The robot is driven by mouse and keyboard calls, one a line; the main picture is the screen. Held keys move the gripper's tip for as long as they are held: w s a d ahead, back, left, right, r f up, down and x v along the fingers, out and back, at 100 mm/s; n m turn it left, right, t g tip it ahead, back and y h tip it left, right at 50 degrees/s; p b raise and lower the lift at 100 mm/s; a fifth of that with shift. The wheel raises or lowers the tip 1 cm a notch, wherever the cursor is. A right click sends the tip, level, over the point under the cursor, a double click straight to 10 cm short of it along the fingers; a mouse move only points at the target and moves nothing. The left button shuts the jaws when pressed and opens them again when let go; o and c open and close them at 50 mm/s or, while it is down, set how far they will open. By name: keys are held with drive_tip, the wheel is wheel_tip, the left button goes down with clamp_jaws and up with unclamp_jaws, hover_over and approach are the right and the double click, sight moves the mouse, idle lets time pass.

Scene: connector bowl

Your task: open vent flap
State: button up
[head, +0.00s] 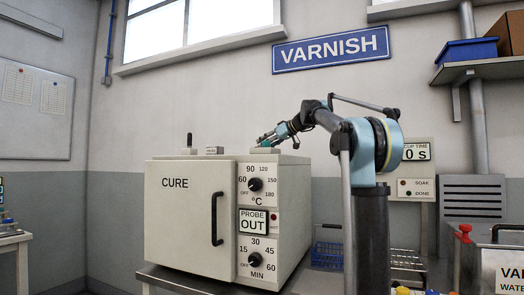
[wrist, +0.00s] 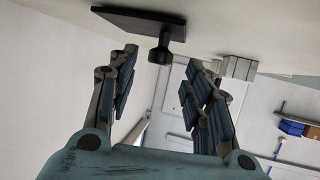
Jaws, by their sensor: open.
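The vent flap looks to be the dark flat plate with a short black knob (wrist: 150,24) at the top of the wrist view. The plate appears to lie flat against the pale oven top. In the head view a small upright black handle (head: 189,140) stands on top of the CURE oven (head: 188,215); I take it to be the knob. My gripper (wrist: 163,72) is open and empty, with the knob beyond its fingertips and apart from them. In the head view my gripper (head: 264,140) is above the oven's right part, pointing left, its fingers small there.
A small grey block (head: 214,150) sits beside the handle on the oven top. The oven door handle (head: 217,218) and a control panel reading PROBE OUT (head: 253,221) face front. A blue wire basket (head: 328,254) stands right of the oven. The air above the oven's left half is free.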

drive_tip(key=shift+x, duration=1.85)
